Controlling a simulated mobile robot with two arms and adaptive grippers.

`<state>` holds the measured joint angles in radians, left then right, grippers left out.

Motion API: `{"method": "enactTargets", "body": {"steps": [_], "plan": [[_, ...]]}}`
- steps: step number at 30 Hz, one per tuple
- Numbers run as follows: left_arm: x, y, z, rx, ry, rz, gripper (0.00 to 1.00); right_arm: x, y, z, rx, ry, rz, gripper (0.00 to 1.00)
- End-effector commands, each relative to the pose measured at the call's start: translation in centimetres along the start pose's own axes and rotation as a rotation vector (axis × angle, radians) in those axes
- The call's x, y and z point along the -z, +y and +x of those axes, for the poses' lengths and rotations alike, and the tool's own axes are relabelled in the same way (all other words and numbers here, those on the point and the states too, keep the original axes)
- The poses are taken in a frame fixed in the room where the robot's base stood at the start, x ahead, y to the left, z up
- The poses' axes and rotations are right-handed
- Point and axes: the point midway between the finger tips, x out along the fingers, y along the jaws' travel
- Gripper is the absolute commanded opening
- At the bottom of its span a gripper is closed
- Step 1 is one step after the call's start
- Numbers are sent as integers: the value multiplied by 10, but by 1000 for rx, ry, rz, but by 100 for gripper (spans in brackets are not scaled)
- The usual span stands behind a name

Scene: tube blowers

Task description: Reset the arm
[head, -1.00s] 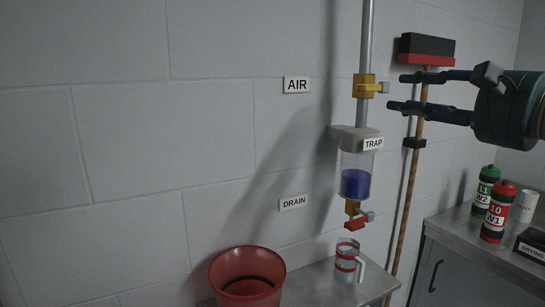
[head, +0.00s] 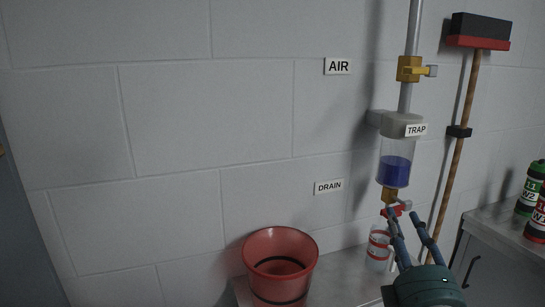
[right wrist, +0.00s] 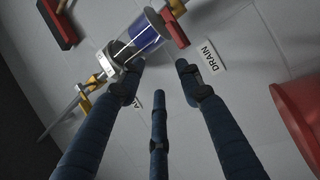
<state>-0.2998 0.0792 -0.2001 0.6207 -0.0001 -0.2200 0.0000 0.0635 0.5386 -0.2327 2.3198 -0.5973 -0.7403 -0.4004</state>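My right gripper (head: 403,214) is low at the right in the head view, pointing up the picture. Its fingers are apart. The right wrist view shows the fingers (right wrist: 160,78) spread with nothing between them. In the head view the fingertips overlap the red drain valve handle (head: 397,208) under the trap (head: 396,160). I cannot tell whether they touch it. The trap is a clear vessel holding blue liquid; it also shows in the right wrist view (right wrist: 142,38), beyond the fingertips. My left gripper is not in view.
A yellow air valve (head: 410,70) is on the pipe above the trap. Bottles (head: 531,186) stand on the right counter (head: 490,222).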

Motion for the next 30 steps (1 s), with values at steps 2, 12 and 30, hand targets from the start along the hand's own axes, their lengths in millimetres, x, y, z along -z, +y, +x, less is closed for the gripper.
{"method": "enactTargets", "body": {"steps": [2, 12, 30], "plan": [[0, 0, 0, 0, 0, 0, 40, -19, -46, -19, 124, -86, 127, 35], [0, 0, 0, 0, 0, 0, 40, -60, -209, -149, 603, -483, 560, 35], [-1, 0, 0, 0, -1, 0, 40, -32, -311, -394, 1162, -1062, 926, 35]]}}
